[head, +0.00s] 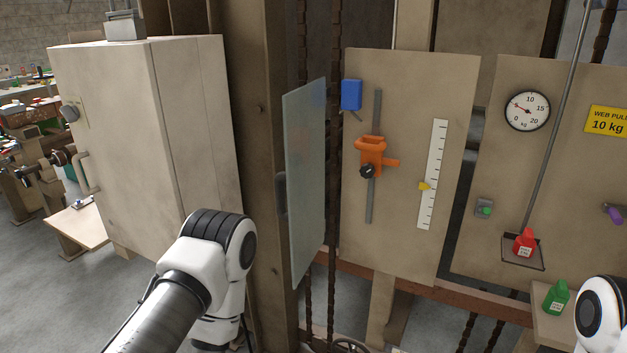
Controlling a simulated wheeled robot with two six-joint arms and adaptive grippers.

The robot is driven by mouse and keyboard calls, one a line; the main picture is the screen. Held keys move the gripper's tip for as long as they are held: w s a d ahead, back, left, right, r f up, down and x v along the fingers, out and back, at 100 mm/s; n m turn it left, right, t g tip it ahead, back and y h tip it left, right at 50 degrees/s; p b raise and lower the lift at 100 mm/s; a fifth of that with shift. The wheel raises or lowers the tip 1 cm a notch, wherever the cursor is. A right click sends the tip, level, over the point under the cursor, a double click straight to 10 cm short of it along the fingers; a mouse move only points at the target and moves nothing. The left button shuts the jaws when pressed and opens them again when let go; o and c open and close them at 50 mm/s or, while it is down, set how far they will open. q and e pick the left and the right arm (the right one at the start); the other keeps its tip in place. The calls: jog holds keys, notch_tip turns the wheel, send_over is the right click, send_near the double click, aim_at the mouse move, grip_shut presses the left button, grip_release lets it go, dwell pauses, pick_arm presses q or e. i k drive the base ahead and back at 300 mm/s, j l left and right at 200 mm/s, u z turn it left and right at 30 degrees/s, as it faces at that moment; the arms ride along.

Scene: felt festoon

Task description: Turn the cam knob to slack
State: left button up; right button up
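Several knobs show in the head view, and no readable label tells which is the cam knob. A black knob (367,171) sits on the front of an orange carriage (373,150) on a vertical grey rail (371,210). A grey round knob (70,112) sits on the beige cabinet at the left. A purple handle (613,214) sticks out of the right panel near the picture's edge. My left arm comes in at the lower left, bends, and points down; its gripper is hidden. Only a white joint of my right arm shows at the lower right edge; its gripper is out of frame.
A translucent door panel (305,180) stands open, edge toward me, left of the carriage board (410,90). A wooden post (262,110) stands beside the cabinet (110,150). Right are a dial gauge (527,111), a red weight (524,244) on a hanging tray and a green weight (556,296).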

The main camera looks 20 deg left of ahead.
aim_at(367, 170)
jog(key=j+z, duration=0.15)
jog(key=j, duration=0.45)
jog(key=j+z, duration=0.2)
jog(key=j, duration=0.35)
jog(key=j+z, duration=0.15)
jog(key=j, duration=0.45)
jog(key=k+j+z, duration=0.15)
jog(key=j, duration=0.4)
jog(key=k+j+z, duration=0.2)
jog(key=j, duration=0.35)
jog(key=i, duration=0.1)
